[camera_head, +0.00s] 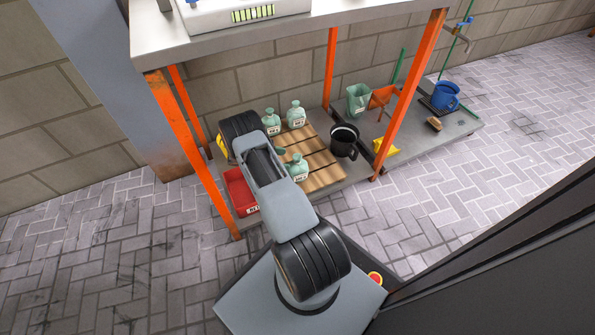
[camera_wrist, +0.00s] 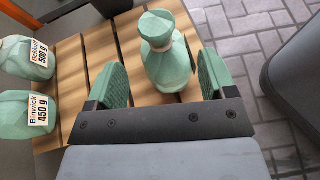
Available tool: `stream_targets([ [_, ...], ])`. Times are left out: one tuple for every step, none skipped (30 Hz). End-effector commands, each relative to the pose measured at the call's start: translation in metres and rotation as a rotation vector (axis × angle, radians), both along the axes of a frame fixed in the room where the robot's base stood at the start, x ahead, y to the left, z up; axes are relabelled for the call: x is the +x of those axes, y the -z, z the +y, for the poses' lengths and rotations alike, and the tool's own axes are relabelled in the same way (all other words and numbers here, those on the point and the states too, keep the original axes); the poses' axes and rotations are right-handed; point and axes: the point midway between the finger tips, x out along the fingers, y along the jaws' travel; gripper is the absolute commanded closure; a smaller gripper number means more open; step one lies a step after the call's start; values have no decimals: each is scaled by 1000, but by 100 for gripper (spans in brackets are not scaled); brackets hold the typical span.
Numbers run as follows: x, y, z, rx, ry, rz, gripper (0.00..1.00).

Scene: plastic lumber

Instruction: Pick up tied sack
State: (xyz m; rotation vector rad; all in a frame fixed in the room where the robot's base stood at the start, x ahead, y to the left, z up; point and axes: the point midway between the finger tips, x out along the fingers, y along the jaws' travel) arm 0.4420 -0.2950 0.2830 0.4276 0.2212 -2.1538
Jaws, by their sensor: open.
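My gripper (camera_wrist: 163,82) is open, with one green-padded finger on each side of the sack and visible gaps between. Two more green sacks with white labels stand at the left, one reading 500 g (camera_wrist: 28,58) and one reading 450 g (camera_wrist: 30,100). In the head view, two sacks (camera_head: 271,122) (camera_head: 296,114) stand at the back of the pallet and one (camera_head: 298,168) nearer the front. My arm hides most of my gripper there.
The pallet (camera_head: 322,178) lies on a low shelf under a workbench with orange legs (camera_head: 190,150). A red bin (camera_head: 240,190) is left of it, a black mug (camera_head: 344,142) right. A green jug (camera_head: 357,98) and blue mug (camera_head: 446,96) stand farther right.

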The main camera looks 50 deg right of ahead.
Motion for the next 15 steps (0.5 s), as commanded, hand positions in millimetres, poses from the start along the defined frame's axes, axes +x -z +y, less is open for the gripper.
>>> stream_targets([
  [-3, 3, -3, 0, 2, 1, 23],
  [-4, 4, -5, 0, 2, 1, 23],
  [-7, 7, -9, 1, 3, 0, 23],
  [-9, 8, -12, 1, 3, 0, 23],
  [-11, 10, -15, 0, 2, 1, 23],
  [-14, 12, -19, 0, 3, 0, 23],
  [-17, 14, -23, 0, 3, 0, 23],
  [-19, 16, -26, 0, 4, -1, 23],
  [-22, 18, -30, 1, 2, -1, 23],
  [-23, 19, -33, 1, 2, -1, 23],
  [-25, 20, -35, 1, 2, -1, 23],
  [-26, 20, -37, 1, 1, -1, 23],
  [-27, 20, -38, 0, 0, -1, 23],
  [-27, 20, -38, -1, 0, -1, 23],
  [-27, 20, -38, -1, -1, -1, 23],
])
